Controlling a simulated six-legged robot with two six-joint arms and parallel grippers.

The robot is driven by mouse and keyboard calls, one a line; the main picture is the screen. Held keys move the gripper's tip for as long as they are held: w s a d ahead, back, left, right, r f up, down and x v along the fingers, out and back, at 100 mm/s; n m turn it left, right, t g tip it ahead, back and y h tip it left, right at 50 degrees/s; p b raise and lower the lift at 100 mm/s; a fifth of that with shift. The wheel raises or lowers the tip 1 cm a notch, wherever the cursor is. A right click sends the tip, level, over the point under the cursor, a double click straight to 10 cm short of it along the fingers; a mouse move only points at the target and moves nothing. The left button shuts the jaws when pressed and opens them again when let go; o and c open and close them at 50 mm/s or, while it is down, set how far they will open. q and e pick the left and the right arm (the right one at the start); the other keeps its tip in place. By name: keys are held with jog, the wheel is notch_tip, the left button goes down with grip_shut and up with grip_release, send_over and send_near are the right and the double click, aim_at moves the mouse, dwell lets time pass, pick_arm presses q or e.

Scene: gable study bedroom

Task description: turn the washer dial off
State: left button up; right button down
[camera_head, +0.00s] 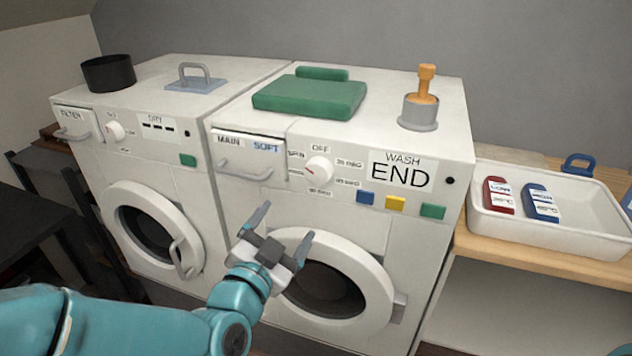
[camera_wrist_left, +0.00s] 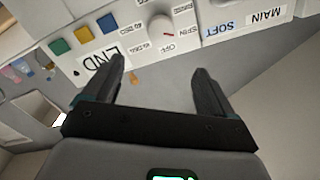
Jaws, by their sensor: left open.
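The washer (camera_head: 420,150) is the right one of two white machines, and its display reads WASH END. Its white round dial (camera_head: 318,170) sits on the front panel, left of the display, with OFF printed above it and other labels around it. A small red mark on the dial faces left, away from OFF. The dial also shows in the left wrist view (camera_wrist_left: 161,27), beyond the fingertips. My left gripper (camera_head: 285,222) is open and empty, in front of the washer, below the dial and apart from it. My right gripper is not in view.
A detergent drawer (camera_head: 248,158) with a handle is left of the dial. Blue, yellow and green (camera_head: 432,211) buttons lie below the display. The round door (camera_head: 335,285) is below. A green folded cloth (camera_head: 310,96) and a grey cup (camera_head: 419,113) with a wooden tool stand on top.

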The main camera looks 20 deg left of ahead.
aim_at(315, 176)
pick_arm(q)
jog(key=w+p, duration=0.8)
jog(key=w, duration=0.7)
jog(key=shift+d, duration=0.15)
jog(key=shift+w+f+p, duration=0.1)
jog(key=shift+w+p, duration=0.25)
jog(key=shift+w, duration=0.2)
jog(key=shift+s, duration=0.1)
jog(key=shift+c, duration=0.4)
jog(key=c, duration=1)
